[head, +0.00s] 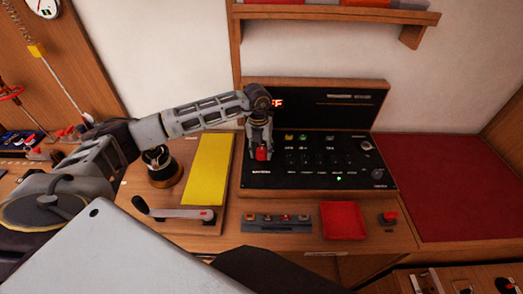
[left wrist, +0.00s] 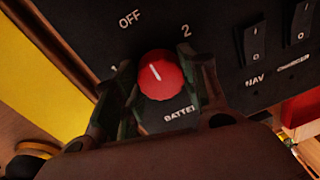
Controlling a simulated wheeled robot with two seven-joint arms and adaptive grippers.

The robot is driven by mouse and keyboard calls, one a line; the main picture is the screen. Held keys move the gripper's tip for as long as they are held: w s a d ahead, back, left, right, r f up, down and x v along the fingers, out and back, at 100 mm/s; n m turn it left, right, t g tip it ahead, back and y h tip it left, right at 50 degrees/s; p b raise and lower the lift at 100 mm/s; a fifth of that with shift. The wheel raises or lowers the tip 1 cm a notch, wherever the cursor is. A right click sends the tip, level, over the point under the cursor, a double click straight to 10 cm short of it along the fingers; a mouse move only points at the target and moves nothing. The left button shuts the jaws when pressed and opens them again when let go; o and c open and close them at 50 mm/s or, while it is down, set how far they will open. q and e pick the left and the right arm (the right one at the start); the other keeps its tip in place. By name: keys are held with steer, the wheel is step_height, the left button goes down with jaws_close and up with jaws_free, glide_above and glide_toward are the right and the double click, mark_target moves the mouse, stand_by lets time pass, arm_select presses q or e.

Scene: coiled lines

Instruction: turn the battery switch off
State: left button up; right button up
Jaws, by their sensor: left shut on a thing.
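The battery switch is a round red knob (head: 263,155) at the lower left of the black switch panel (head: 330,182). My left gripper (head: 261,148) comes down over it and is shut on it, one finger on each side. In the left wrist view the red knob (left wrist: 160,76) sits between the fingertips. Its white pointer line slants up and a little left, in line with the OFF label (left wrist: 129,18). A 2 label (left wrist: 186,31) stands to the upper right, and a 1 label is partly hidden by the left finger. The BATTERY label below is partly covered. My right gripper is not in view.
Rocker switches (left wrist: 252,44) stand right of the knob. On the bench are a yellow board (head: 207,168), a winch handle (head: 172,212), a red tray (head: 343,220) and a red button (head: 389,217). A wooden shelf (head: 335,14) hangs above. The red mat (head: 435,185) at right is clear.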

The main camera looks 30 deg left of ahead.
mark_target(260, 150)
arm_select(q)
steer(key=o, duration=1)
steer(key=shift+o, duration=0.2)
steer(key=shift+r, duration=0.15)
step_height(260, 150, up, 12)
steer(key=shift+a, duration=0.35)
steer(key=shift+s+f, duration=0.1)
steer(key=shift+f, duration=0.15)
